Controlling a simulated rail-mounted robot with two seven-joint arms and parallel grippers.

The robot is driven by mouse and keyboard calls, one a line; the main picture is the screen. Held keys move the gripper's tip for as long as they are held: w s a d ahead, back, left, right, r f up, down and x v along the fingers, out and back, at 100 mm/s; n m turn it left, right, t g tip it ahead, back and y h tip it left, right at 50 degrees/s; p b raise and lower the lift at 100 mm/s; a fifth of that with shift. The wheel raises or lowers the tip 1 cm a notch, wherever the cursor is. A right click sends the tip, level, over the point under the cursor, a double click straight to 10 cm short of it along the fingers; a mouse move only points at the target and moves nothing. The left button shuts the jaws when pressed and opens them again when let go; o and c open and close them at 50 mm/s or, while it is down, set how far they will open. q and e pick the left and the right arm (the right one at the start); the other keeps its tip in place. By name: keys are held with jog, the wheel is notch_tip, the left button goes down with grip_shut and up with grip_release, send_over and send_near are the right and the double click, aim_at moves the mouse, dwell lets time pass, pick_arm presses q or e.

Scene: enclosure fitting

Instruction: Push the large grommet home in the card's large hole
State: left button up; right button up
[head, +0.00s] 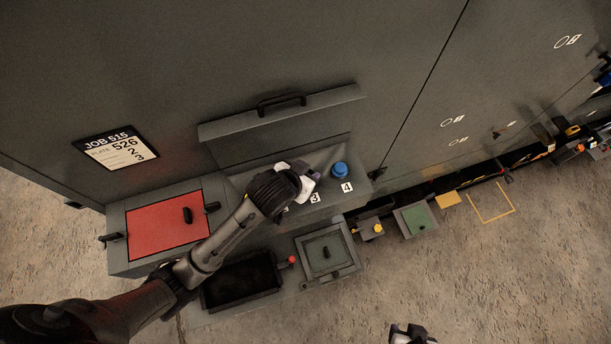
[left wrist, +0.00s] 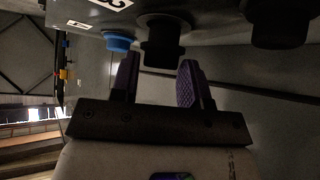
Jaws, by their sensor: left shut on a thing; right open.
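My left gripper (left wrist: 160,85) is shut on a black, flanged, round piece (left wrist: 162,42), which sits between its purple finger pads. I cannot tell whether this piece is the large grommet. In the head view my left gripper (head: 305,184) is over the numbered shelf, and its fingertips and the piece are mostly hidden. A blue round piece (head: 339,170) stands by the label 4; it also shows in the left wrist view (left wrist: 117,41). My right gripper (head: 410,335) is open at the bottom edge, partly cut off. I cannot make out the card's large hole.
A red panel (head: 160,226) lies left of the shelf. A black open bin (head: 243,282) and a grey-green framed plate (head: 326,250) are in front. A small green plate (head: 419,220) lies right. Another dark round piece (left wrist: 278,24) is near the held one. The floor is clear.

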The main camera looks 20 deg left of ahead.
pick_arm(q)
jog(key=r, duration=0.1)
jog(key=d+r, duration=0.1)
jog(key=shift+r+b, duration=0.3)
jog(key=shift+b, duration=0.05)
jog(key=s+d+r+b, duration=0.1)
jog(key=d+r+b, duration=0.1)
jog(key=d+r, duration=0.55)
jog(key=shift+n+y, duration=0.5)
jog(key=shift+n, duration=0.2)
jog(key=a+f+p, duration=0.1)
jog(key=a, duration=0.2)
jog(key=a+f+p, duration=0.1)
jog(key=a, duration=0.2)
jog(key=a+f+p, duration=0.1)
jog(key=a, duration=0.2)
jog(key=shift+w+a+f, duration=0.1)
jog(key=shift+w+f, duration=0.1)
jog(key=shift+w, duration=0.05)
jog(key=shift+w+d+r+m+h, duration=0.3)
jog(key=shift+d+m+h, duration=0.15)
jog(key=shift+m, duration=0.25)
jog(key=shift+f, duration=0.8)
jog(key=shift+s+f+b, duration=0.1)
jog(key=shift+f+b, duration=0.8)
jog(key=shift+f, duration=1.15)
